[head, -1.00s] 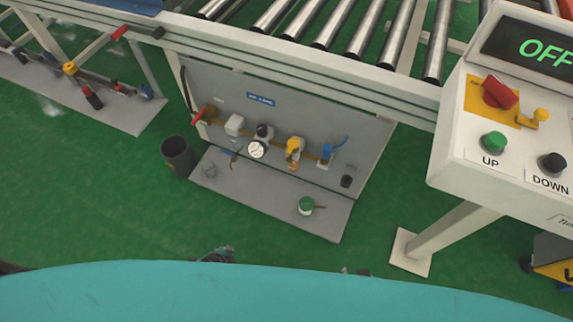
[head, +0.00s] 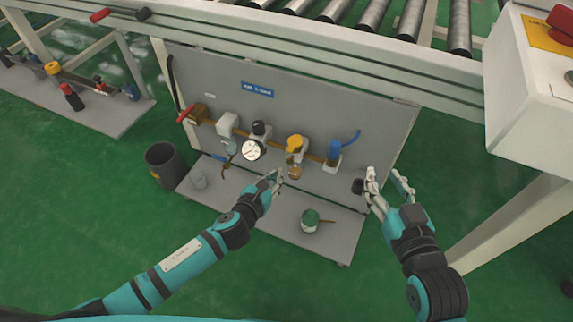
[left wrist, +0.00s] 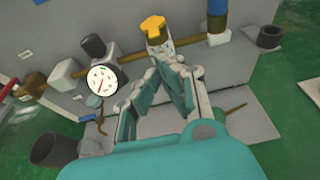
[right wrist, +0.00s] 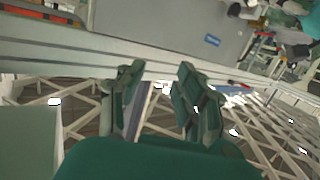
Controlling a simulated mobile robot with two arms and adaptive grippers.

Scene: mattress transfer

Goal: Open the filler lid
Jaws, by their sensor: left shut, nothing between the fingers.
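A yellow cap (head: 295,143) sits on a unit with an amber bowl (head: 294,172) on the grey upright panel; no part is labelled as the filler lid. My left gripper (head: 277,179) is shut and empty, in front of the panel, just below and left of the bowl in the head view. In the left wrist view the yellow cap (left wrist: 153,26) lies just beyond its fingertips (left wrist: 168,62), apart from them. The bowl is partly hidden there. My right gripper (head: 388,175) is open and empty at the panel's right edge.
A round gauge (head: 251,151) and a blue valve (head: 334,152) flank the yellow-capped unit. A green-topped can (head: 310,220) stands on the grey base plate (head: 270,222). A dark bin (head: 163,165) stands left. Conveyor rails (head: 330,48) run above; a control box (head: 530,95) is right.

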